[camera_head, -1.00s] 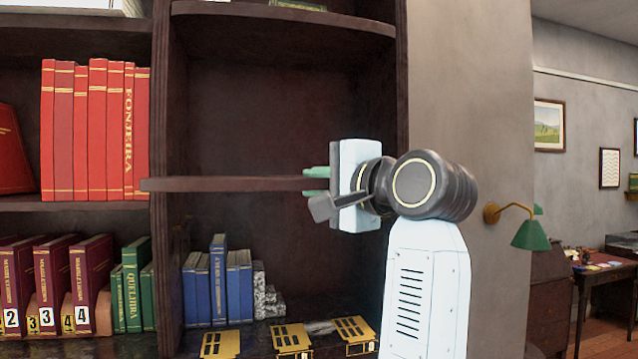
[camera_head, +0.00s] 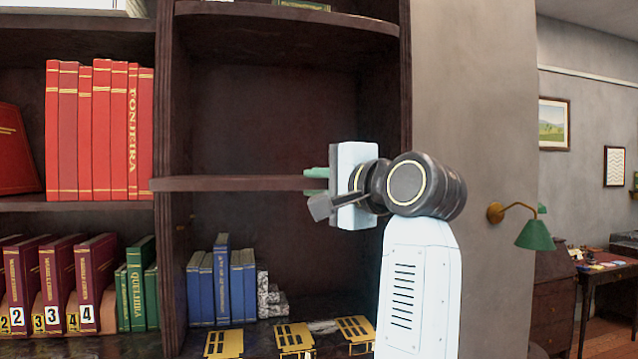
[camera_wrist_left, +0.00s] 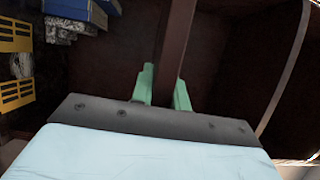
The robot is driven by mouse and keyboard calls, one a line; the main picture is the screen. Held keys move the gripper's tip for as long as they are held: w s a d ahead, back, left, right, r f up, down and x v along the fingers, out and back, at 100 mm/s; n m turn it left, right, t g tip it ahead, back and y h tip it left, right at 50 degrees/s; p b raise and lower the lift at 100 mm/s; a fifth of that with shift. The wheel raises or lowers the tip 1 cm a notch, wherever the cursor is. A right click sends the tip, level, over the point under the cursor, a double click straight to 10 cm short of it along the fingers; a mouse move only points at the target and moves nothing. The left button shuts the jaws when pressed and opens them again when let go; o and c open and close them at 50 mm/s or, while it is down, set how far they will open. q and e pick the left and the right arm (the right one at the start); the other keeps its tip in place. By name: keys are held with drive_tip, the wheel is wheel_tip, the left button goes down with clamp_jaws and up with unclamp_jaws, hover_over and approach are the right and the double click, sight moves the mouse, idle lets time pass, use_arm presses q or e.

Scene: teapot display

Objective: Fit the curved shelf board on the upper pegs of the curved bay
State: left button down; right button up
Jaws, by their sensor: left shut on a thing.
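The shelf board (camera_head: 230,183) is dark brown and shows as a long thin level strip across the middle of the bay (camera_head: 270,120) in the head view. Its left end overlaps the bay's left upright in the picture; I cannot tell whether it touches. My left gripper (camera_head: 316,182), with green fingers, is shut on the board's right end. In the left wrist view the board (camera_wrist_left: 176,45) runs away from between the green fingers (camera_wrist_left: 164,88). The upper pegs cannot be made out. My right gripper is not in view.
Blue books (camera_head: 222,280) and yellow slotted pieces (camera_head: 295,338) stand low in the bay. Red books (camera_head: 98,130) fill the shelf to the left. A fixed shelf (camera_head: 285,18) spans the bay above. A green lamp (camera_head: 533,233) is on the wall at right.

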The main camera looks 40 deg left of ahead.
use_arm(q)
drive_tip(key=shift+w+a+r+p, duration=0.1)
drive_tip(key=shift+w+a+p, duration=0.3)
drive_tip(key=shift+w+a, duration=0.85)
drive_tip(key=shift+w+a+r+p, duration=0.1)
drive_tip(key=shift+w+a+p, duration=0.3)
drive_tip(key=shift+w+a, duration=0.8)
idle(0.7)
drive_tip(key=shift+w+a+p, duration=0.45)
drive_tip(key=shift+w+a, duration=0.4)
drive_tip(key=shift+a, duration=0.3)
drive_tip(key=shift+w+a+p, duration=0.5)
drive_tip(key=shift+w+a, duration=0.3)
drive_tip(key=shift+a, duration=0.3)
drive_tip(key=shift+w+a+p, duration=0.45)
drive_tip(key=shift+w+a, duration=0.4)
drive_tip(key=shift+a, duration=0.3)
idle(0.4)
drive_tip(key=c, duration=1.3)
unclamp_jaws()
